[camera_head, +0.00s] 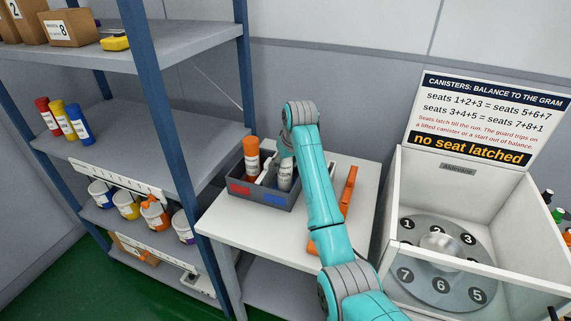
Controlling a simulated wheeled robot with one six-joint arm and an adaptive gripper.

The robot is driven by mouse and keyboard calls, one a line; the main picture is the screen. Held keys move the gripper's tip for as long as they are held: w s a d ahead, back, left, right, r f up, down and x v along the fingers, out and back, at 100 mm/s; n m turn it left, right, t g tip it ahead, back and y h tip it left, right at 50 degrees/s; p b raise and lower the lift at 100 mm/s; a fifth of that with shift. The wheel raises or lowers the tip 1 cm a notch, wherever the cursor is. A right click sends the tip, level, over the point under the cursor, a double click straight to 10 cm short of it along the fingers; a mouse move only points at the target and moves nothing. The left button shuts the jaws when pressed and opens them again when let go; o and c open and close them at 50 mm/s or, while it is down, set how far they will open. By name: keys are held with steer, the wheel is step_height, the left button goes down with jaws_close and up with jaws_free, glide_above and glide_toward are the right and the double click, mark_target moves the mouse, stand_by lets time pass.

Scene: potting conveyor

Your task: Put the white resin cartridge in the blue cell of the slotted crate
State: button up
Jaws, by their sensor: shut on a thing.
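The slotted crate (250,196) is grey and stands on the white table, with a red patch and a blue patch on its front wall. The white resin cartridge (285,178) is upright at the right-hand cell, behind the blue patch, with its lower part hidden by the crate wall. My gripper (284,160) is shut on its upper part, partly hidden by my arm. I cannot tell whether the cartridge touches the cell floor. An orange-capped cartridge (251,160) stands in the left-hand cell, behind the red patch.
An orange tool-like object (347,190) is to the right of my arm on the white table (240,224). A blue-post shelf (170,140) holds cartridges and tubs at left. A white machine with numbered seats (440,262) stands at right. The table front is clear.

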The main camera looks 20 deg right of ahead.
steer(key=shift+f, duration=0.15)
steer(key=o, duration=1.4)
steer(key=shift+f, duration=0.1)
steer(key=shift+o, duration=0.2)
